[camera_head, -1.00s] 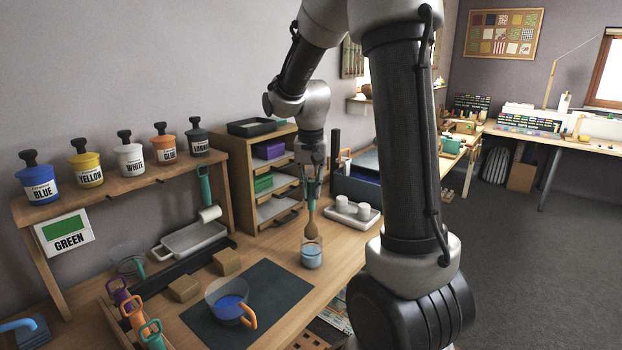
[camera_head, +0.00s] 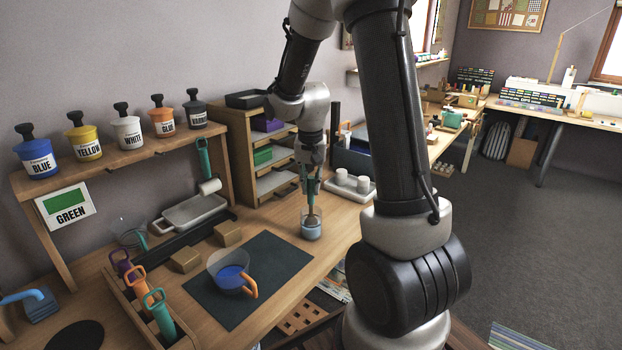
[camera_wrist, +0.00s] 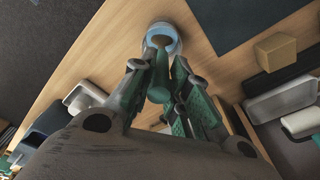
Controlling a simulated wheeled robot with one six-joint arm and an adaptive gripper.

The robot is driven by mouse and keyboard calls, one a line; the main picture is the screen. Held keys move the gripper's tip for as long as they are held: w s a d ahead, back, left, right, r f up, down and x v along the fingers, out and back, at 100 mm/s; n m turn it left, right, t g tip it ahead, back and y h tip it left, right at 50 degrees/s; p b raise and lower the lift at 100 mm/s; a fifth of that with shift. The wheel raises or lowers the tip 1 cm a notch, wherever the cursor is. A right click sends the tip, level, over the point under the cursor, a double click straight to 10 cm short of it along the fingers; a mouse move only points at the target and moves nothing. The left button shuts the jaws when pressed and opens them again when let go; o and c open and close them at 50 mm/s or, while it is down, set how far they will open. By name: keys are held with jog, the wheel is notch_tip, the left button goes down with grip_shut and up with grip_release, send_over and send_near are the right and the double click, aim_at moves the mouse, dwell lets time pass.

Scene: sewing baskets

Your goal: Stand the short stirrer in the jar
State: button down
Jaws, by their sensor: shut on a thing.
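The clear jar (camera_head: 312,232) with pale blue in its lower part stands upright on the wooden bench, right of the dark mat. It also shows at the top of the wrist view (camera_wrist: 147,45). My gripper (camera_head: 311,185) is above the jar, pointing down, shut on the short stirrer (camera_head: 311,215). The stirrer's brown paddle end (camera_wrist: 162,41) is down inside the jar's mouth; its upper part is between my fingers. I cannot tell whether the paddle touches the bottom of the jar.
A clear blue-bottomed cup (camera_head: 230,276) with an orange handle stands on the dark mat (camera_head: 282,262). A white tray (camera_head: 342,194) with white cups is close behind the jar. Wooden shelves (camera_head: 232,160) stand to the left. The bench's front edge is near the jar.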

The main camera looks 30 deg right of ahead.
jog(key=c, duration=1.3)
grip_release()
notch_tip(320, 180, up, 12)
jog(key=s, duration=0.1)
jog(key=shift+a, duration=0.4)
jog(key=shift+f, duration=0.1)
